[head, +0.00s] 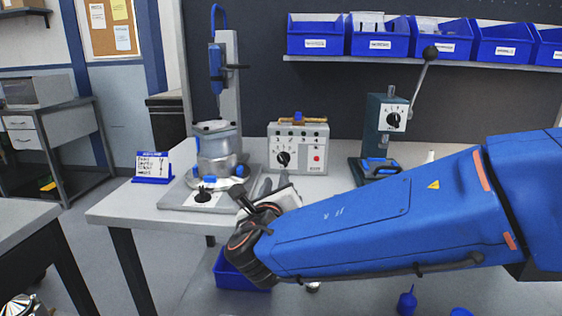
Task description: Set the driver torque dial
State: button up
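A blue driver (216,64) hangs upright on a grey stand (229,80) at the left of the bench. Below it a round metal housing (216,150) sits on the stand's base. A black dial (203,195) on a white scale is at the base's front. A grey control box (300,150) to the right carries another black dial (284,159) and a red button. I cannot tell which dial sets the driver torque, and their settings are too small to read. My gripper (274,183) is in front of the control box, touching neither dial; its grey fingers look apart and empty.
A small card (152,166) with handwritten lines stands at the bench's left end. A green lever press (388,128) with its own dial stands at the right. Blue bins (379,38) line the shelf above. A blue bin (238,272) is below the bench.

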aim_at(281, 159)
jog(key=w, duration=1.3)
jog(key=shift+w+d, duration=0.25)
jog(key=shift+w, duration=0.15)
grip_shut()
